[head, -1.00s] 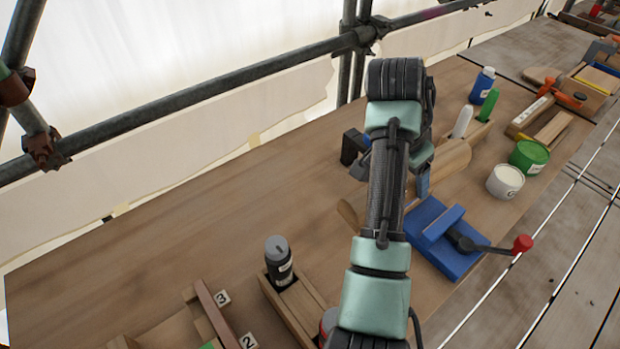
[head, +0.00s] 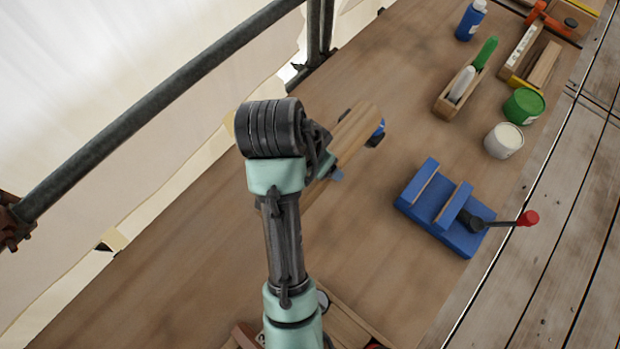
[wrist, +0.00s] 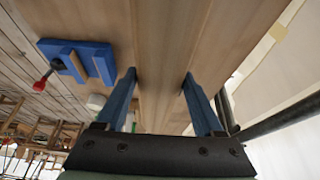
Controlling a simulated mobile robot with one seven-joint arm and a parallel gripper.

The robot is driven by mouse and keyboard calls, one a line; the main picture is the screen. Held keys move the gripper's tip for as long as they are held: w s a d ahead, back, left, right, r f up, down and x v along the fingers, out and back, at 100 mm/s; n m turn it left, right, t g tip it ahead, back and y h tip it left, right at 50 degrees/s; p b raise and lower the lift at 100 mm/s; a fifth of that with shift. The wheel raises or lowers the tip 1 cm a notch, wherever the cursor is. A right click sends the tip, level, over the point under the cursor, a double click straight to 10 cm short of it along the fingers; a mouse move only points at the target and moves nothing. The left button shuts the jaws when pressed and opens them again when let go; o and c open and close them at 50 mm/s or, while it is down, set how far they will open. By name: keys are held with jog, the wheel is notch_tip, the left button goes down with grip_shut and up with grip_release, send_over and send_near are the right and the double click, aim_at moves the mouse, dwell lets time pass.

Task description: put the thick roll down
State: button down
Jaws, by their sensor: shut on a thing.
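The thick roll, a long pale-brown wooden piece (head: 352,128), is held in my gripper (head: 355,153) over the worktable (head: 180,235). One blue finger shows on each side of it. In the wrist view the roll (wrist: 162,60) runs lengthwise between the two fingers of my gripper (wrist: 160,82), which are shut on it. My arm hides part of the roll in the head view. I cannot tell how high it is above the table.
A blue vise (head: 440,210) with a red-knobbed handle stands to the right, its jaws apart and empty. Behind are a white tub (head: 503,141), a green tub (head: 523,106), a blue bottle (head: 470,20) and a wooden tool holder (head: 455,100). A scaffold pipe (head: 150,115) runs along the left.

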aim_at(323, 202)
jog(key=shift+s+d+f, duration=0.1)
jog(key=shift+s+f, duration=0.05)
jog(key=shift+s, duration=0.05)
notch_tip(323, 202, down, 18)
jog(key=shift+r, duration=0.25)
grip_release()
jog(key=shift+f, duration=0.15)
